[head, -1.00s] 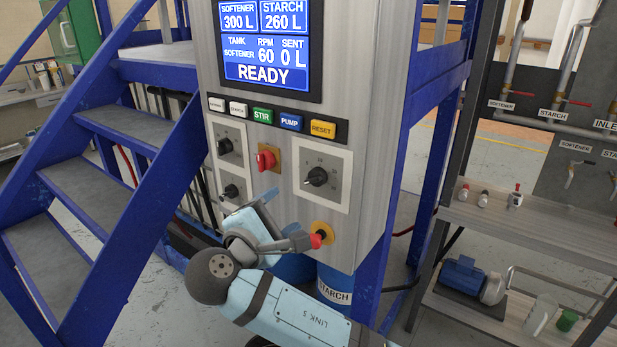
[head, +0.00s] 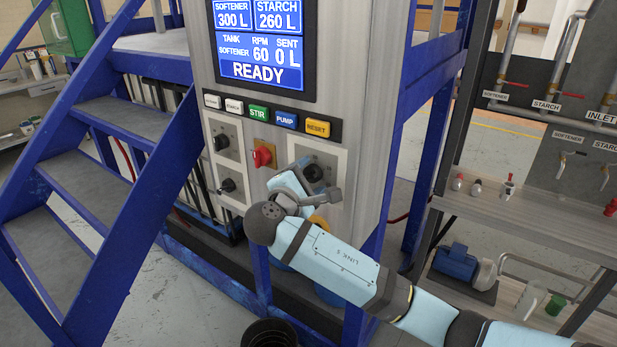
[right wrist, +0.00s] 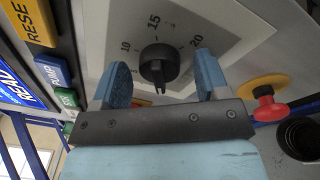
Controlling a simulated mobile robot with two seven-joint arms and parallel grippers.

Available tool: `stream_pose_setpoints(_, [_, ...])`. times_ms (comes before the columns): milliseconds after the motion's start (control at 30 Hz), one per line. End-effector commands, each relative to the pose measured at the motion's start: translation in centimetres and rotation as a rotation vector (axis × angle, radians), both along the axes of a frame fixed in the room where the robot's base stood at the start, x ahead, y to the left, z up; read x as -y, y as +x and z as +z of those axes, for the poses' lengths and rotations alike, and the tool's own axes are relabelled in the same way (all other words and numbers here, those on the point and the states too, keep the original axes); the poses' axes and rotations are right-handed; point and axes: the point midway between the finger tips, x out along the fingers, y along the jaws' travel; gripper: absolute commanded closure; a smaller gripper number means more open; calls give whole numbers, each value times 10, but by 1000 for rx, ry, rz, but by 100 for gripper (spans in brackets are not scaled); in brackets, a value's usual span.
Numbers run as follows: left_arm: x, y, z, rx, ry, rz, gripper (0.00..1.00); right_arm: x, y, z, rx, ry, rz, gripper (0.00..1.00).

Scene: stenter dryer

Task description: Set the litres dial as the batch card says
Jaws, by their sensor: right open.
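A large black dial (head: 313,173) sits on a pale plate at the lower right of the grey panel, partly behind my right gripper. In the right wrist view the dial (right wrist: 158,62) has a scale with 10, 15 and 20. Its forked end points toward the bottom of that picture. My right gripper (right wrist: 160,80) is open, with one blue finger on each side of the dial; I cannot see any contact. In the head view the right gripper (head: 298,182) is in front of the plate. No batch card is recognisable. My left gripper is not in view.
A red switch (head: 262,156) and two smaller knobs are left of the dial. A red button (right wrist: 268,105) is below it. Blue stairs (head: 120,200) stand left, a shelf (head: 530,225) right.

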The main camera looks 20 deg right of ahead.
Motion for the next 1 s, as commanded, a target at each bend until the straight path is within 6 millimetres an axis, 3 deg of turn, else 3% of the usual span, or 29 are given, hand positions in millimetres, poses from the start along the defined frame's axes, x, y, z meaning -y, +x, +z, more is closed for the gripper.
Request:
stream_pose_setpoints(67, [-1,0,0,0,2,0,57,0,0,0,0,0,0,32])
stream_pose_setpoints(300, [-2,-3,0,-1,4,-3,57,0,0,0,0,0,0,81])
stream_pose_setpoints(767, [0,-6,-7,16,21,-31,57,-1,-1,-5,79,64,1,81])
stream_pose_setpoints(1000, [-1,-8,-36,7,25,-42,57,-1,-1,-9,229,182,1,81])
